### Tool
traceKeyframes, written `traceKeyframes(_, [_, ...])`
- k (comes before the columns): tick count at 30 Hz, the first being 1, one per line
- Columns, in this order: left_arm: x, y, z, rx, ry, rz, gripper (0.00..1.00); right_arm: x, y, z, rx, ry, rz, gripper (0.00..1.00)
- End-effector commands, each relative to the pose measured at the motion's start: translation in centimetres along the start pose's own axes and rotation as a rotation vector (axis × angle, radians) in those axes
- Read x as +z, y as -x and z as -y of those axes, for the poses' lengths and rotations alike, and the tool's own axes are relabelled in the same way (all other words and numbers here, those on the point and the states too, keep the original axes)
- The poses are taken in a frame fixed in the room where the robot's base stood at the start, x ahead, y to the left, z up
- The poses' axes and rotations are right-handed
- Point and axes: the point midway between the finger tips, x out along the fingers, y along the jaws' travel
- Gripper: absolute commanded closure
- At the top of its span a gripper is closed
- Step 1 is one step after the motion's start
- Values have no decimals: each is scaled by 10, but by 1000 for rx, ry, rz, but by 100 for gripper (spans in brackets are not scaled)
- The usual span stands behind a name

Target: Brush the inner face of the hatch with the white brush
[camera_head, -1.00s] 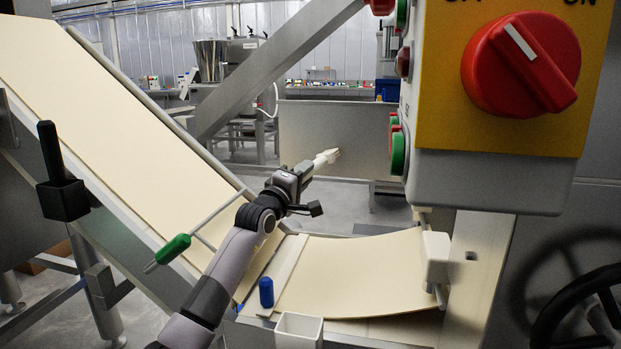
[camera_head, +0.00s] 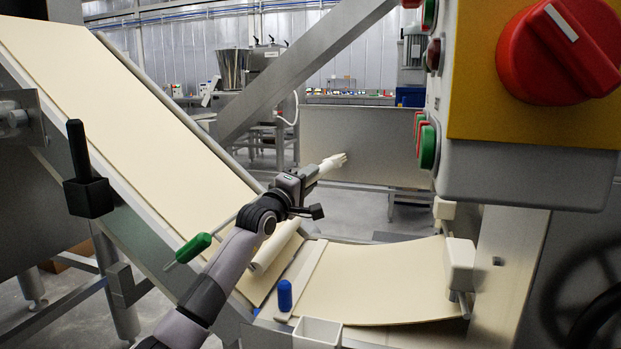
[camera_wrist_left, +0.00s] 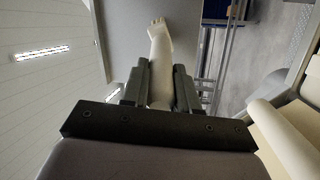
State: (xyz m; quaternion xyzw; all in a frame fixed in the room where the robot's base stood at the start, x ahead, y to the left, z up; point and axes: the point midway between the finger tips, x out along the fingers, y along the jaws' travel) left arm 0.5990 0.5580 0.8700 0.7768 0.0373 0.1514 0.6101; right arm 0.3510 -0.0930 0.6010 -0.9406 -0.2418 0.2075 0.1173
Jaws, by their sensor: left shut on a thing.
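My left gripper (camera_head: 300,176) is shut on the handle of the white brush (camera_head: 333,162). The brush points away from the gripper, up and to the right. The hatch seems to be the flat grey metal panel (camera_head: 375,140) behind the brush. The brush tip overlaps the panel's lower left part; I cannot tell whether it touches. In the left wrist view the brush (camera_wrist_left: 159,50) stands straight out between the fingers (camera_wrist_left: 160,85), with its head in front of the grey panel (camera_wrist_left: 125,40). My right gripper is not in view.
A yellow control box with a red knob (camera_head: 560,50) hangs at the upper right. A sloping cream belt (camera_head: 120,110) fills the left. A diagonal grey beam (camera_head: 300,65) crosses behind.

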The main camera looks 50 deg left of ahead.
Motion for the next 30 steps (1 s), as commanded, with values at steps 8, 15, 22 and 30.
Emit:
traceKeyframes(8, [5,28,-7,2,1,1,100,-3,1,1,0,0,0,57])
traceKeyframes(15, [8,47,-12,3,1,0,100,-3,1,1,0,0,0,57])
traceKeyframes(22, [8,49,-13,3,1,-1,100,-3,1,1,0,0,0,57])
traceKeyframes(30, [11,58,-15,3,0,1,100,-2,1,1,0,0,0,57])
